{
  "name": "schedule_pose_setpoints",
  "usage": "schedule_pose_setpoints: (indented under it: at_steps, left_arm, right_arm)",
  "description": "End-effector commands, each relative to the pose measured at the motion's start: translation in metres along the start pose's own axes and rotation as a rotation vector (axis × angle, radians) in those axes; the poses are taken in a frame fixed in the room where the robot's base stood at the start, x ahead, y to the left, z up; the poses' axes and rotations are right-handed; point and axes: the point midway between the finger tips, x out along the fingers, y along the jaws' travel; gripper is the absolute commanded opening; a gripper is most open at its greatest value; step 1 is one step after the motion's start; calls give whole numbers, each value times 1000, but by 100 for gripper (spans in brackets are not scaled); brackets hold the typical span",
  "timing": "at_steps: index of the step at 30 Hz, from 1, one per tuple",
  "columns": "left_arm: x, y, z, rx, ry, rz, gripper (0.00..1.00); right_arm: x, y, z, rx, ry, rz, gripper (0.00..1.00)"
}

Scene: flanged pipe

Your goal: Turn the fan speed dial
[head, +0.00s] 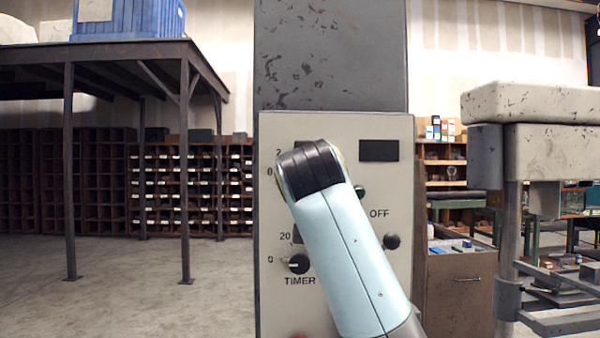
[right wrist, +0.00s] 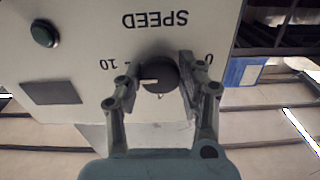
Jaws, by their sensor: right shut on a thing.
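The fan speed dial (right wrist: 157,72) is a round black knob under the upside-down word SPEED in the right wrist view. Its white mark points left in that view, toward the 10 side. My right gripper (right wrist: 161,66) is shut on the dial, one finger on each side of it. In the head view my right arm reaches up from below to the beige control panel (head: 343,127). My wrist hides the dial and the fingers there. My left gripper is not in view.
The panel also carries a TIMER knob (head: 299,264), a green button (head: 361,191), a black button (head: 391,241) and a dark rectangle (head: 379,150). A dark metal table (head: 110,52) stands left. A grey machine (head: 545,150) stands right.

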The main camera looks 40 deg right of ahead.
Motion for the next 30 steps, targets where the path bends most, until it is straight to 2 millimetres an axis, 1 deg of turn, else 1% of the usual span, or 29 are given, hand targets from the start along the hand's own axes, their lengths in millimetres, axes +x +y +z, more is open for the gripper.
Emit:
schedule_pose_setpoints:
  at_steps: [1,2,3,8,16,19,23,27,30]
  left_arm:
    - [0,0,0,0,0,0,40]
    - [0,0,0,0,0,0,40]
    - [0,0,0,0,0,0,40]
    - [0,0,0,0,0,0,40]
    - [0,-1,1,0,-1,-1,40]
    - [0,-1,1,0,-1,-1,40]
    - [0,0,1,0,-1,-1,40]
    - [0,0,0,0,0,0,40]
    - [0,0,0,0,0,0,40]
  right_arm:
    - [0,-1,6,-1,-14,-1,6]
    - [0,-1,6,-1,-14,-1,6]
    - [0,-1,6,-1,-13,-1,42]
    - [0,0,4,-1,-8,0,63]
    - [0,0,0,-1,-3,0,63]
    - [0,0,-9,1,1,0,63]
    - [0,-1,-32,3,2,-1,63]
    - [0,-2,-62,3,1,-1,63]
    - [0,-2,-79,2,-1,-1,63]
